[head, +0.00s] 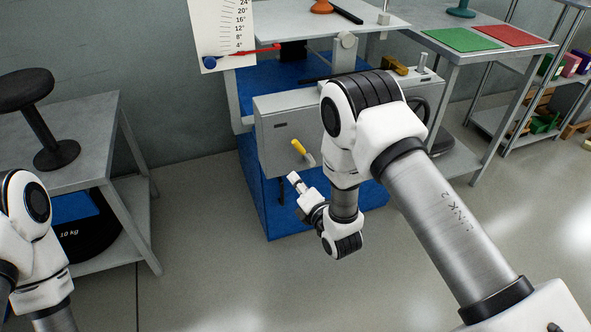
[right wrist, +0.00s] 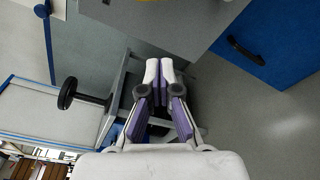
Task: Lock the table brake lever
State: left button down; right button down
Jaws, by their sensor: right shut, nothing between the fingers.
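The brake lever has a yellow handle (head: 299,147) and a light metal end (head: 310,160). It sits on the front of the grey table housing (head: 273,130), tilted with its yellow end up and to the left. In the right wrist view only a yellow sliver (right wrist: 147,1) shows at the top edge. My right gripper (head: 292,177) is below the lever and apart from it. Its fingertips (right wrist: 159,68) are together with nothing between them. My left arm shows at the left edge; its gripper is out of view.
A blue base cabinet (head: 262,205) with a black handle (right wrist: 243,50) stands under the housing. A grey side table (head: 85,125) with a black stool-like object (head: 50,120) stands at left. The floor in front is clear.

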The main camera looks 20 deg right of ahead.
aim_at(302, 152)
jog(key=w, duration=0.3)
jog(key=w+a+b, duration=0.1)
jog(key=w, duration=0.2)
jog(key=w+b, duration=0.1)
jog(key=w, duration=0.1)
jog(key=shift+w+a+f, duration=0.2)
jog(key=shift+w+f, duration=0.2)
jog(key=d, duration=0.1)
jog(key=d+r, duration=0.2)
jog(key=shift+s+d, duration=0.1)
jog(key=shift+s, duration=0.2)
jog(key=shift+d+r, duration=0.1)
